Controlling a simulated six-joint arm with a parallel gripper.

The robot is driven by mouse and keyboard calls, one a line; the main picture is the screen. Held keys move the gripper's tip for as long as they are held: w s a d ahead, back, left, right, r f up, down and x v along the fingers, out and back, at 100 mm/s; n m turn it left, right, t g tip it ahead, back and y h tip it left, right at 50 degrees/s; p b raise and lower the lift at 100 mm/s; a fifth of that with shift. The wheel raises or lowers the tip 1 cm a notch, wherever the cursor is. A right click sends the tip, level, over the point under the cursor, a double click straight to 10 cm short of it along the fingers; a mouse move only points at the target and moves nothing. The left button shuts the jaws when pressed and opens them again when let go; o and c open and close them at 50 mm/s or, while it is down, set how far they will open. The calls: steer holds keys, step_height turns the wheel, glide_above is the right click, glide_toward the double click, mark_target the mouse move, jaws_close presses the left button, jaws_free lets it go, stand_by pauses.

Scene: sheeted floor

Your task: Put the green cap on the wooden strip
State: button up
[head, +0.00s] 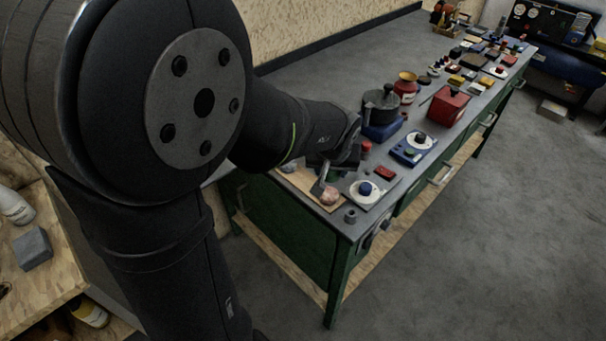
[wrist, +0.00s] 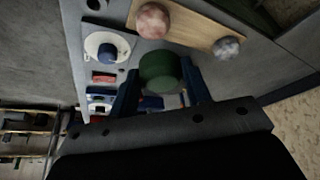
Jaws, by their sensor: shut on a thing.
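My gripper (wrist: 159,76) is shut on the green cap (wrist: 160,68), with one dark blue finger on each side of it. The wooden strip (wrist: 187,27) lies just beyond the cap in the wrist view, and the cap overlaps its edge there. A pinkish ball (wrist: 153,21) and a grey mottled ball (wrist: 227,47) sit on the strip. In the head view my gripper (head: 322,183) is over the near end of the bench, above the wooden strip (head: 294,179). The cap is mostly hidden there. I cannot tell whether it touches the strip.
A white plate with a blue knob (head: 366,189) and a small red block (head: 385,173) lie right of the strip. A dark pot (head: 381,105), a red box (head: 446,105) and several small items crowd the bench farther back. A grey ring (head: 351,216) stands near the front corner.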

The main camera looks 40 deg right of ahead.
glide_above(308, 182)
steer(key=a, duration=0.1)
steer(key=f, duration=0.2)
steer(key=s+f, duration=0.1)
steer(key=f, duration=0.1)
steer(key=shift+f, duration=0.25)
steer(key=shift+w+f, duration=0.15)
steer(key=shift+f, duration=1.9)
steer(key=shift+f, duration=0.15)
steer(key=o, duration=1.1)
steer(key=shift+c, duration=0.2)
steer(key=v, duration=1.2)
